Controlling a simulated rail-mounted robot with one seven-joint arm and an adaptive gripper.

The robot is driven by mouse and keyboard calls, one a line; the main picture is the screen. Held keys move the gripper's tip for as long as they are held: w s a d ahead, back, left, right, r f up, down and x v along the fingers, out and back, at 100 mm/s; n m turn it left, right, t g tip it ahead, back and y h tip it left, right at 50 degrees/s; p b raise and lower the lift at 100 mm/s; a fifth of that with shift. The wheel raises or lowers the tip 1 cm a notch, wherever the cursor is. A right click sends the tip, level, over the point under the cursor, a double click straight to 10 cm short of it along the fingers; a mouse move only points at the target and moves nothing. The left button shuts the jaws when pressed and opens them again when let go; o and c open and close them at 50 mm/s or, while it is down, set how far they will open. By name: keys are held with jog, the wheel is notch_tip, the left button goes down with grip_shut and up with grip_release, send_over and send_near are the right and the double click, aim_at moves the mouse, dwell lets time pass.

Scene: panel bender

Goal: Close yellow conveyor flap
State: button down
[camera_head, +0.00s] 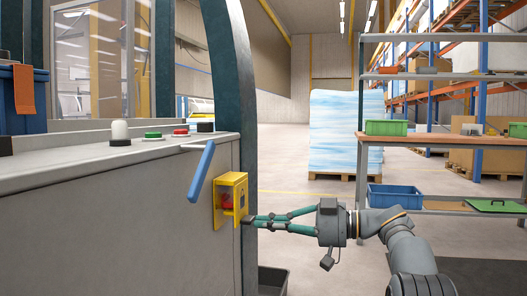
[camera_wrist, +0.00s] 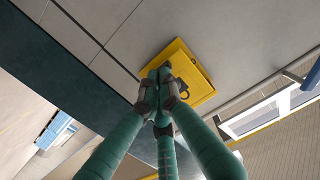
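The yellow conveyor flap housing (camera_head: 231,186) is on the side of the grey machine, low near its right corner. Its front stands open in the head view, with a red part (camera_head: 226,201) showing inside. My gripper (camera_head: 249,219) reaches in from the right, its green fingers drawn together and their tips at the right edge of the yellow part. In the wrist view the yellow part (camera_wrist: 197,68) is a square plate with a dark padlock-shaped mark, and the fingertips (camera_wrist: 160,74) overlap its left side. Whether they touch it I cannot tell.
A blue handle (camera_head: 201,171) sticks out just left of the yellow housing. Coloured buttons (camera_head: 153,136) line the machine top (camera_head: 60,162). A shelf (camera_head: 440,141) with bins stands at right; a dark bin (camera_head: 272,282) is on the floor below.

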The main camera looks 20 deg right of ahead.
dwell(0.5)
jog(key=s+d+f, duration=0.4)
jog(key=s+d, duration=0.3)
jog(key=d, duration=0.4)
jog(key=shift+f, duration=0.15)
jog(key=shift+s+a, duration=0.1)
dwell(0.3)
